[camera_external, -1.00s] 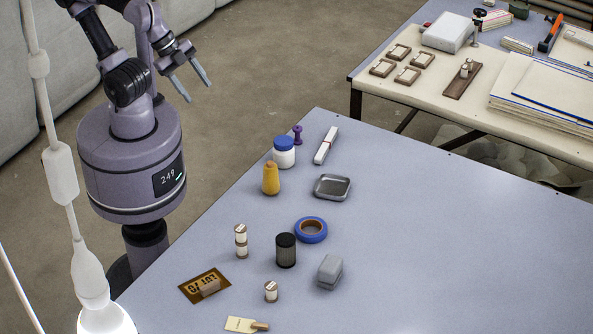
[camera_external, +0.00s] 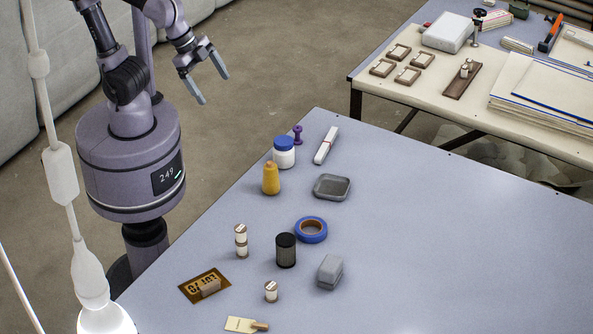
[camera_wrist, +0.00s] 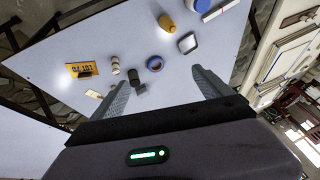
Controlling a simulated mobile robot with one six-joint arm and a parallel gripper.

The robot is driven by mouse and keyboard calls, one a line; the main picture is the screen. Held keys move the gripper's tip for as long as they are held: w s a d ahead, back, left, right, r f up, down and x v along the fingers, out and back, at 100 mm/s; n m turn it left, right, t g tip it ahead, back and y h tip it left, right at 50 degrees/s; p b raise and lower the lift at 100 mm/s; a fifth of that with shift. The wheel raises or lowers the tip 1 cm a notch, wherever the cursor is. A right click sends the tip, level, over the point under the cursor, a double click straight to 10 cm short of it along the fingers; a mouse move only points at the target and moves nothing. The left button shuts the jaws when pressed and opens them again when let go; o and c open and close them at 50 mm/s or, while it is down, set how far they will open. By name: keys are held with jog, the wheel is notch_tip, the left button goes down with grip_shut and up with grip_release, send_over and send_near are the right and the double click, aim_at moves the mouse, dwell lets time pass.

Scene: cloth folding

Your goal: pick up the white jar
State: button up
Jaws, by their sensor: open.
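The white jar (camera_external: 284,153) with a blue lid stands upright near the far left edge of the blue-grey table, behind a yellow bottle-like object. In the wrist view the jar's blue lid (camera_wrist: 203,5) shows at the top edge, partly cut off. My gripper (camera_external: 208,88) is open and empty, up in the air to the left of the table and apart from the jar. Its two fingers (camera_wrist: 160,84) also show spread apart in the wrist view.
Beside the jar are the yellow object (camera_external: 271,179), a purple piece (camera_external: 297,134), a white strip (camera_external: 326,145) and a grey tray (camera_external: 332,188). Blue tape (camera_external: 311,230), a black cylinder (camera_external: 286,250) and a grey block (camera_external: 330,272) stand nearer. The table's right side is clear.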

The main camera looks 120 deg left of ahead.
jog(key=w+a+f+n+g, duration=0.2)
jog(key=w+a+n, duration=0.2)
jog(key=w+a, duration=0.1)
jog(key=n+g+h+p, duration=0.2)
jog(key=n+g, duration=0.1)
jog(key=n, duration=1)
send_over(282, 139)
notch_tip(282, 139, down, 18)
jog(key=f, duration=0.1)
notch_tip(282, 139, down, 12)
jog(key=b, duration=0.4)
jog(key=shift+d, duration=0.1)
jog(key=f+b, duration=0.1)
jog(key=f, duration=0.1)
jog(key=f+b, duration=0.2)
jog(key=f, duration=0.1)
jog(key=shift+w+f, duration=0.3)
jog(key=shift+w, duration=0.05)
jog(key=shift+r, duration=0.15)
grip_shut()
